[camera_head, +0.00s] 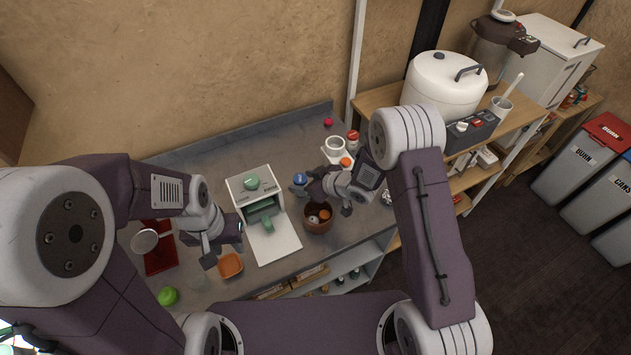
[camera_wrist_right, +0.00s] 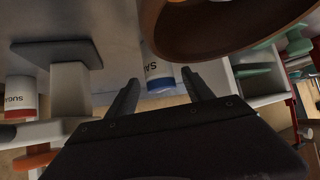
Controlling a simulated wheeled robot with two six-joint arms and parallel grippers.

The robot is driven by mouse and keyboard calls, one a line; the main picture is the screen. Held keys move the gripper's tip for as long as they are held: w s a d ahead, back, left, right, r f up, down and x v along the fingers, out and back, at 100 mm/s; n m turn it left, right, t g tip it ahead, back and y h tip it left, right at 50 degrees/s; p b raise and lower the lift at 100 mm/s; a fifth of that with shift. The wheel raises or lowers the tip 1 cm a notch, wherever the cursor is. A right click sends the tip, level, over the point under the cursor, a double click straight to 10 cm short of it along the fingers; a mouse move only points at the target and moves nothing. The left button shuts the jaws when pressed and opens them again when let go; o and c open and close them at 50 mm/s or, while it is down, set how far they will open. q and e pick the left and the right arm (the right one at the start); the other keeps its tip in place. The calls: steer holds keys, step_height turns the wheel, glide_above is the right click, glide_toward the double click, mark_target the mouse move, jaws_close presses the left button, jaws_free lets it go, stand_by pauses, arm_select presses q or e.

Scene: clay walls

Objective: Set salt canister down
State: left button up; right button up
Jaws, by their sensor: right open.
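The salt canister, with a blue lid (camera_head: 300,178), stands on the grey counter in the head view, just left of my right gripper (camera_head: 325,187). In the right wrist view its white side with the letters "SA" and a blue band (camera_wrist_right: 158,72) shows between my right fingertips (camera_wrist_right: 163,88). Those fingers are spread, one on each side of it, with gaps visible. The brown pot hides part of the canister in that view. My left gripper (camera_head: 222,250) hangs over the counter by an orange dish (camera_head: 230,265), its fingers apart and empty.
A brown pot (camera_head: 318,232) with items inside stands close to my right gripper. A white box (camera_head: 245,183) with its door down holds green ware. Shelving (camera_head: 380,98) stands at the right.

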steer(key=v, duration=0.9)
steer(key=shift+s+d+r+p, duration=0.15)
steer(key=shift+s+r+p, duration=0.1)
steer(key=shift+p, duration=0.05)
steer(key=w+d+r+m+t+h, duration=0.25)
steer(key=d+r+h, duration=0.2)
steer(key=r, duration=0.45)
steer(key=s+d+f+m+g+h, duration=0.1)
steer(key=s+d+f+m+g, duration=0.1)
steer(key=s, duration=0.4)
steer(key=s+d+f+m+g+h, duration=0.1)
steer(key=s+d+f+m+g, duration=0.1)
steer(key=s, duration=0.5)
steer(key=s+d+f+m+g+h, duration=0.1)
steer(key=s+d+f+m+g, duration=0.1)
steer(key=s, duration=0.5)
steer(key=d+m+g, duration=0.1)
steer(key=g, duration=0.1)
steer(key=shift+d+f+g, duration=0.15)
steer(key=shift+f+g, duration=0.05)
steer(key=shift+g, duration=0.15)
